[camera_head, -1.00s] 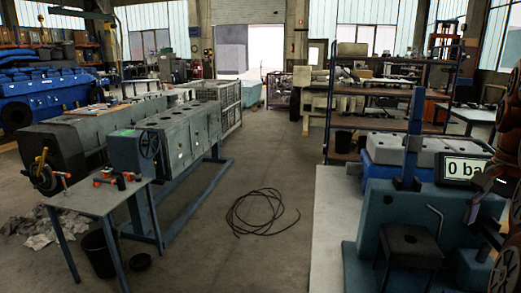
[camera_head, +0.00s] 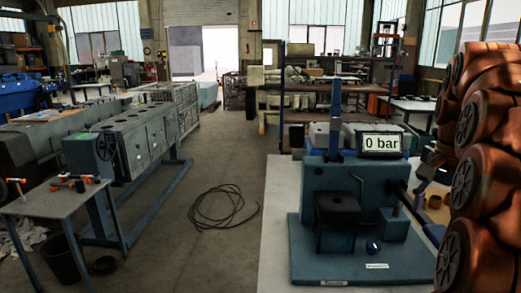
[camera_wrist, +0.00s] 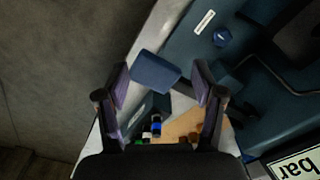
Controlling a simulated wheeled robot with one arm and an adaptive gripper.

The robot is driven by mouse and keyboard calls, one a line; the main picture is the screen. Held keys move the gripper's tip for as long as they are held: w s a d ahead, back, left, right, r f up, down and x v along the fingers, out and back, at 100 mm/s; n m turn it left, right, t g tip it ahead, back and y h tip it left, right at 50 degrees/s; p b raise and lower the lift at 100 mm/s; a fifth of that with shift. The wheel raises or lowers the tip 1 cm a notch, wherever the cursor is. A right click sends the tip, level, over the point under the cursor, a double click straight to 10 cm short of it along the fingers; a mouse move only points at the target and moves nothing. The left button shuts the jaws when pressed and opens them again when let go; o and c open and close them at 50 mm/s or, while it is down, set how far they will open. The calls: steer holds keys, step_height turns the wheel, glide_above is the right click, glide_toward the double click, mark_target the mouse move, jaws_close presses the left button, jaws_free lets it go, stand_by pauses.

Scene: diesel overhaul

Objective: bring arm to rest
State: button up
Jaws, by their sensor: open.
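My gripper (camera_wrist: 160,70) is open in the wrist view, with its two dark fingers spread apart. A blue block-like part (camera_wrist: 157,73) shows between the fingertips; I see no contact with either finger. My copper-coloured arm (camera_head: 478,150) fills the right edge of the head view. The teal test stand (camera_head: 300,235) with a black block and a lever stands just left of my arm. Its display (camera_head: 380,143) reads 0 bar and shows partly in the wrist view (camera_wrist: 297,166). My gripper's fingers are not clear in the head view.
A pale bench (camera_head: 278,215) carries the test stand. A small grey table (camera_head: 55,196) with red-handled items is at the left, near an engine block on a stand (camera_head: 140,140). A coiled cable (camera_head: 222,208) lies on the otherwise open floor aisle.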

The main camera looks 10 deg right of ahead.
steer(key=s+a+f+n+g+b, duration=0.15)
steer(key=a+f+n+b, duration=0.45)
steer(key=a+f, duration=1.1)
steer(key=s+a+f+n+g+b, duration=0.2)
steer(key=s+a+f+n+b, duration=0.2)
steer(key=s+a+f+n, duration=0.8)
step_height(320, 180, up, 14)
steer(key=s+m+t+p, duration=0.1)
steer(key=s+m+p, duration=0.1)
steer(key=p, duration=1.3)
steer(key=shift+s+a+f+m+t, duration=0.15)
steer(key=shift+s+a+m+t, duration=0.2)
steer(key=shift+m, duration=0.35)
